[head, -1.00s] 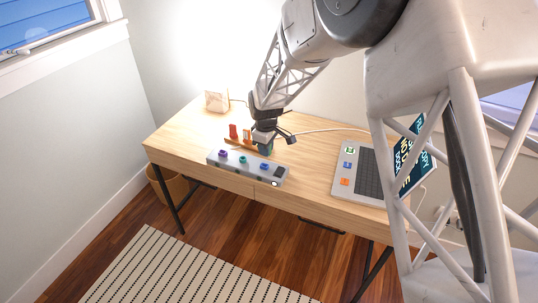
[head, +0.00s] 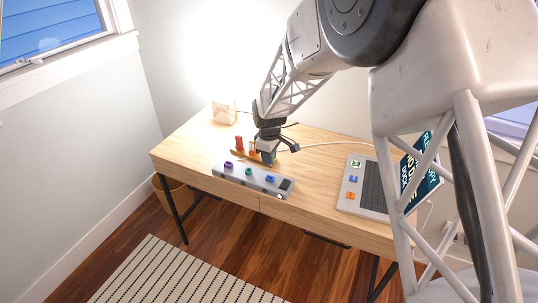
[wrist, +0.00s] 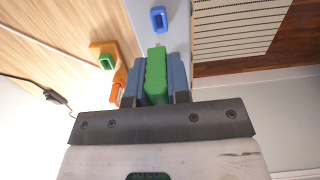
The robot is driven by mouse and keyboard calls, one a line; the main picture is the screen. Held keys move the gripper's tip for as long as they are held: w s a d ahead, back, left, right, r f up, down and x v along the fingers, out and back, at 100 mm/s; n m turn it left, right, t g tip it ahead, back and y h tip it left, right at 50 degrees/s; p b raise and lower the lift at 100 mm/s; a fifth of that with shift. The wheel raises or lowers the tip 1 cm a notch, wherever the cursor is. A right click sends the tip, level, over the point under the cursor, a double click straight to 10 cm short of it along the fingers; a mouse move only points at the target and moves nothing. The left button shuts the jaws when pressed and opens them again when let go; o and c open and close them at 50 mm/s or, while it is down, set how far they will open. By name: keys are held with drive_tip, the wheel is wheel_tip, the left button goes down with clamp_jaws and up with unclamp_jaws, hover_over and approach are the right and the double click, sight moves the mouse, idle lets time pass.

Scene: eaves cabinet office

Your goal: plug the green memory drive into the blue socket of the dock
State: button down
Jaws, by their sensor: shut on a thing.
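My gripper (head: 268,156) is shut on the green memory drive (wrist: 156,72), seen between its two blue-grey fingers in the wrist view. The drive's metal plug end points toward the dock. The grey dock (head: 240,182) lies along the desk's front edge with a purple socket (head: 227,165), a teal socket (head: 248,171) and a blue socket (head: 270,180). In the wrist view the blue socket (wrist: 158,18) is just beyond the drive's tip, roughly in line with it. A gap shows between tip and socket. In the head view the gripper hangs behind the dock's blue end.
A wooden holder (wrist: 103,47) with orange pieces stands close beside the gripper. A grey panel (head: 352,203) with coloured squares and a dark screen (head: 421,170) are at the right. A pale box (head: 223,111) stands at the back left. A cable crosses the desk behind.

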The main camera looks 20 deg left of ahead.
drive_tip(key=shift+f, duration=2.3)
drive_tip(key=shift+f, duration=1.25)
idle(0.5)
drive_tip(key=c, duration=1)
unclamp_jaws()
drive_tip(key=shift+r, duration=0.15)
drive_tip(key=shift+r, duration=3.8)
